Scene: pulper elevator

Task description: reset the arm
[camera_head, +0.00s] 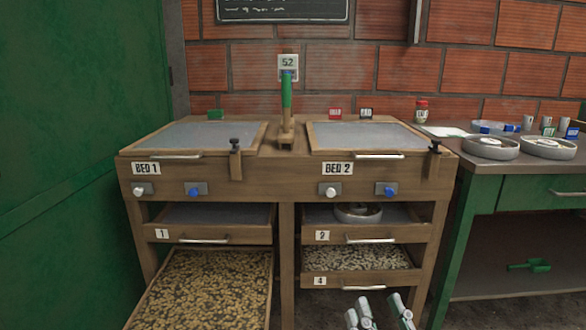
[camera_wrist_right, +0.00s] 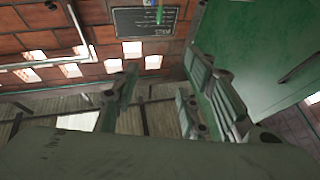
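My right gripper (camera_head: 382,311) shows at the bottom of the head view, in front of the bench's right half and below drawer 4. Its pale fingertips stand apart with nothing between them. In the right wrist view the fingers (camera_wrist_right: 155,98) are spread wide and empty, with the brick wall and a chalkboard beyond. My left gripper is not in the head view. The rest of my right arm is out of sight.
A wooden bench (camera_head: 285,188) holds BED 1 and BED 2 with drawers below. The lower left drawer (camera_head: 207,290), full of pale beans, is pulled out. A side table (camera_head: 510,180) with round dishes stands right. A green door (camera_head: 80,110) stands left.

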